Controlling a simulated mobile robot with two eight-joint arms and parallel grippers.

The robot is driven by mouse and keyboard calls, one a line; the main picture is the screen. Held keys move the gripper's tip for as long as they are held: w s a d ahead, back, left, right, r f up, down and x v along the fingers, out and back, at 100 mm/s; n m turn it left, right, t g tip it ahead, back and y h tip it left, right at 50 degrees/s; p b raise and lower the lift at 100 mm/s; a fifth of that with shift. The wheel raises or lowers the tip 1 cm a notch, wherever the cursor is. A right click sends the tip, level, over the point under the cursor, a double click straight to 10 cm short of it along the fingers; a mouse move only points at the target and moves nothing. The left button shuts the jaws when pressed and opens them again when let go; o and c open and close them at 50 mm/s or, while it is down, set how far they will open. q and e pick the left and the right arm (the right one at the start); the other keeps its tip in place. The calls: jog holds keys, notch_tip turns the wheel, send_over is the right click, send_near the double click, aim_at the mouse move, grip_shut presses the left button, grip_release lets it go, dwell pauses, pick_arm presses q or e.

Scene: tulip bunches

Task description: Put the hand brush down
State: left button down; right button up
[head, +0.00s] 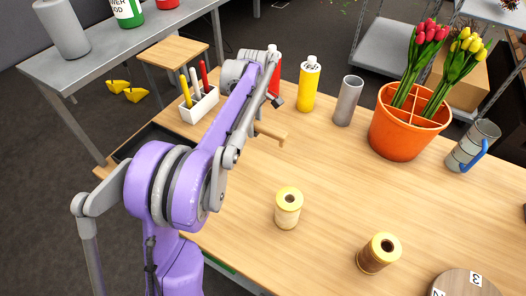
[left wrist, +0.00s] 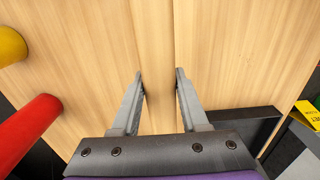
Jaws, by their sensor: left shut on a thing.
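The hand brush shows in the head view as a pale wooden piece (head: 271,132) sticking out to the right from behind my left forearm. Its colour is close to the tabletop's. In the left wrist view a pale wooden strip (left wrist: 153,50), which looks like its handle, runs between the fingers of my left gripper (left wrist: 160,75). The left gripper is shut on it. The forearm hides the fingers and the rest of the brush in the head view, and I cannot tell whether the brush touches the table. My right gripper is not in view.
The wooden table (head: 328,170) is clear in the middle. Behind stand a yellow bottle (head: 309,88), a grey cylinder (head: 348,101) and an orange pot (head: 398,138) with tulips. Two spools (head: 288,208) (head: 379,253) are in front. A white pen holder (head: 198,105) is left.

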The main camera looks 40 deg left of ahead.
pick_arm(q)
send_over(255, 151)
notch_tip(255, 151, down, 6)
jog(key=shift+s+r, duration=0.1)
jog(key=shift+r, duration=0.15)
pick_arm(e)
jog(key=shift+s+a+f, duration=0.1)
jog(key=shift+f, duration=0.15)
pick_arm(q)
jog(key=shift+f+b, duration=0.45)
jog(key=shift+f, duration=1.5)
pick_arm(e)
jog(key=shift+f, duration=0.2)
pick_arm(q)
jog(key=shift+f, duration=0.1)
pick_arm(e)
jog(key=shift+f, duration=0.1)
pick_arm(q)
jog(key=shift+c, duration=2.1)
grip_release()
jog(key=shift+r, duration=0.2)
notch_tip(255, 151, up, 12)
jog(key=shift+f+p, duration=0.1)
jog(key=shift+p, duration=0.55)
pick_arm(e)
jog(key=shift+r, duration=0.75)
